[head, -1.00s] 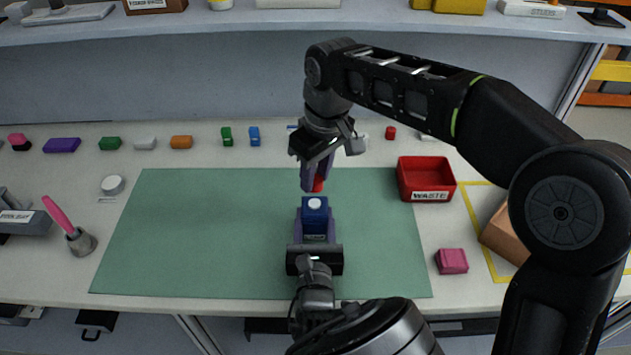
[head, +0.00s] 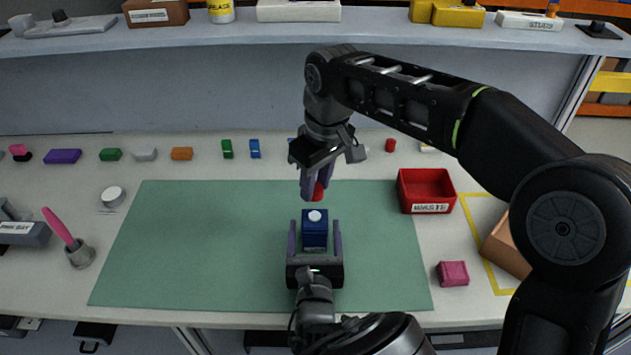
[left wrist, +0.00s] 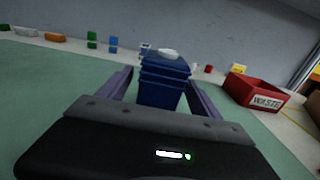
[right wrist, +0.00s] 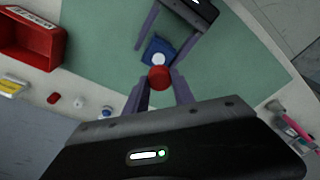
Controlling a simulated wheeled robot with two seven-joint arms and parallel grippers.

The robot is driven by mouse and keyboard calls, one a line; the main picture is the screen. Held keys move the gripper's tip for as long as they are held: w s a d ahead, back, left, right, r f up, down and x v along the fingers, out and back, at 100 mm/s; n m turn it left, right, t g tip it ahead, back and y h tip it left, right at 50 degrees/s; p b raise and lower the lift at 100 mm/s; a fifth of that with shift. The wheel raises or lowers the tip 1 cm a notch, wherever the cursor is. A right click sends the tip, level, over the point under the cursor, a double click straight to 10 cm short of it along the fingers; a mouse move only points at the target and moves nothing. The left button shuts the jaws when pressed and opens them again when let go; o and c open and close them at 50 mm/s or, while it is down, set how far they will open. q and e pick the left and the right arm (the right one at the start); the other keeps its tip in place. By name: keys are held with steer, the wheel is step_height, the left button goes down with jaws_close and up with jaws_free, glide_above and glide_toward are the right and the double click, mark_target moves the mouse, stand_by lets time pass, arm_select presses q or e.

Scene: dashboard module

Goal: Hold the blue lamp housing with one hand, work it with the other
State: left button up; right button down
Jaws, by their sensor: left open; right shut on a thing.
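The blue lamp housing (head: 314,232) stands upright on the green mat (head: 180,240), with a white round piece (head: 315,216) on its top. My left gripper (head: 314,235) is open, its fingers on either side of the housing with gaps showing. The left wrist view also shows the housing (left wrist: 163,85) between the spread fingers. My right gripper (head: 316,190) is shut on a red round piece (right wrist: 159,78) and holds it above and just behind the housing. In the right wrist view the red piece partly overlaps the housing (right wrist: 154,48).
A red waste bin (head: 427,190) stands right of the mat's back corner. A pink block (head: 453,274) lies right of the mat. Several small coloured blocks line the back of the table. A pink-handled tool (head: 60,228) stands in a holder at the left.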

mark_target(315, 200)
arm_select(q)
step_height(315, 200, up, 10)
steer(key=shift+f, duration=0.1)
stand_by(0.4)
stand_by(0.4)
